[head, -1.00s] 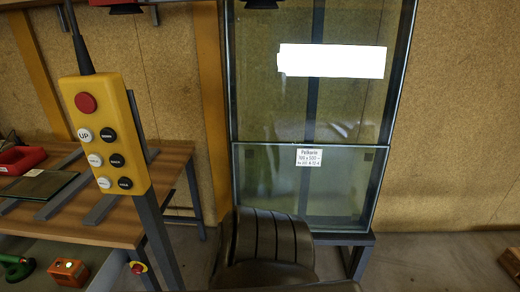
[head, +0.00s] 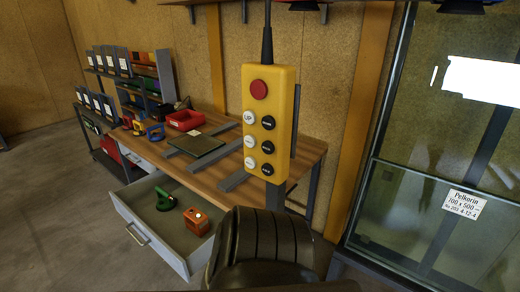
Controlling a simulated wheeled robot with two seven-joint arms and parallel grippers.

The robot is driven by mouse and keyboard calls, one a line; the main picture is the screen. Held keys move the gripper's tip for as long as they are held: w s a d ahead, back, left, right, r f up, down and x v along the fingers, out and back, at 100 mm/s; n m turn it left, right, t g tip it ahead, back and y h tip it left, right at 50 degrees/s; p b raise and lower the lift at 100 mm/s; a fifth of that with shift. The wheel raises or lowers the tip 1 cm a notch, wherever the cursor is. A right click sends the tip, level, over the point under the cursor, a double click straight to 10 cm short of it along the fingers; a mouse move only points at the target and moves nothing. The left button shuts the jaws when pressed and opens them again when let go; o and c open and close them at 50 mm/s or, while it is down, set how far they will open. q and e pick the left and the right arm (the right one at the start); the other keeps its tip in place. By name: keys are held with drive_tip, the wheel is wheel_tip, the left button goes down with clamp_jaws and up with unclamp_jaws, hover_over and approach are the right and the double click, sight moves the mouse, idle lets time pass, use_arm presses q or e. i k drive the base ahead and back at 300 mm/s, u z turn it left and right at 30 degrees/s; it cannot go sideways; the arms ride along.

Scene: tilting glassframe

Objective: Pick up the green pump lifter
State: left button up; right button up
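The green pump lifter (head: 165,199) lies in the open drawer (head: 144,214) of the wooden workbench, at the lower left of the head view. An orange device (head: 196,221) sits just to its right in the same drawer. Neither of my grippers shows in the view. A dark, ribbed, rounded shape at the bottom centre seems to be part of my own body.
A yellow control pendant (head: 284,130) hangs on a post between me and the bench (head: 308,147). A red bin (head: 185,120) and a dark plate (head: 193,145) are on the benchtop. Glass panes (head: 430,215) stand at the right. The floor (head: 65,220) left of the drawer is clear.

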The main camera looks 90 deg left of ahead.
sight(167, 206)
drive_tip(key=u, duration=2.8)
drive_tip(key=i, duration=0.45)
